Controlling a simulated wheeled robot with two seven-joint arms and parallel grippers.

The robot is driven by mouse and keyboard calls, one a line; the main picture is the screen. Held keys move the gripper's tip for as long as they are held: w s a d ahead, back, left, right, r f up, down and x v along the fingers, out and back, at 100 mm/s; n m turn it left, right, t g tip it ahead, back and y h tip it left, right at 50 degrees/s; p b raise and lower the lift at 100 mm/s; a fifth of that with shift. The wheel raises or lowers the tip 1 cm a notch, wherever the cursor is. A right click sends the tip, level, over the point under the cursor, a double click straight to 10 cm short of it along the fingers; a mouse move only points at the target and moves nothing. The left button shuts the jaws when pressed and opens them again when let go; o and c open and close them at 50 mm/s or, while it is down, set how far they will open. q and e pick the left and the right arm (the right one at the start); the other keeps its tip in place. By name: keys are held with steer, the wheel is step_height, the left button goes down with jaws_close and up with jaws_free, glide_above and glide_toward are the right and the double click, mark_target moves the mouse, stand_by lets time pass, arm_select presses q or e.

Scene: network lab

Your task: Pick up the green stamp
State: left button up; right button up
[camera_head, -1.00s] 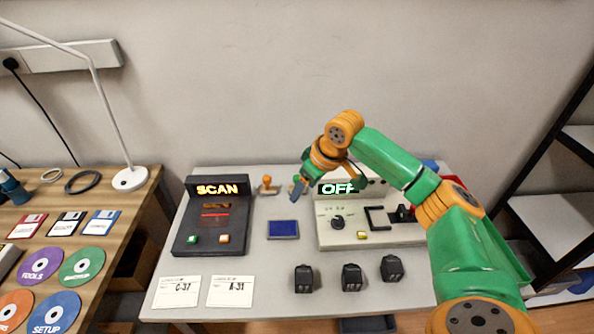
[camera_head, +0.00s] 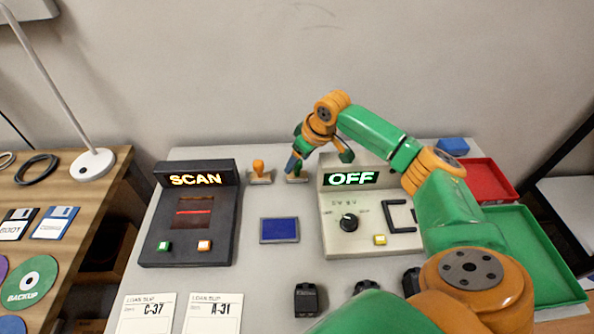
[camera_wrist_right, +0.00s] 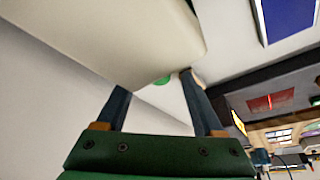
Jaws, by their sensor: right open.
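The green stamp is mostly hidden in the head view; a small stamp base (camera_head: 296,179) shows just below my right gripper's left finger. In the right wrist view a bit of round green (camera_wrist_right: 163,80) shows between the fingers, apparently the stamp's handle, partly covered by a pale box. My right gripper (camera_head: 318,164) is open, its fingers spread and pointing down, behind and left of the OFF display. It also shows in the wrist view (camera_wrist_right: 157,86) with nothing gripped. I cannot tell whether a finger touches the stamp. My left gripper is not in view.
An orange-handled stamp (camera_head: 259,171) stands close by on the left. A blue ink pad (camera_head: 279,230) lies in front. The SCAN device (camera_head: 188,240) and the OFF box (camera_head: 341,238) flank the pad. Red (camera_head: 487,177) and green (camera_head: 540,250) trays are at right.

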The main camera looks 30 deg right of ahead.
steer(key=shift+x, duration=1)
steer(key=shift+d+r, duration=0.1)
jaws_close()
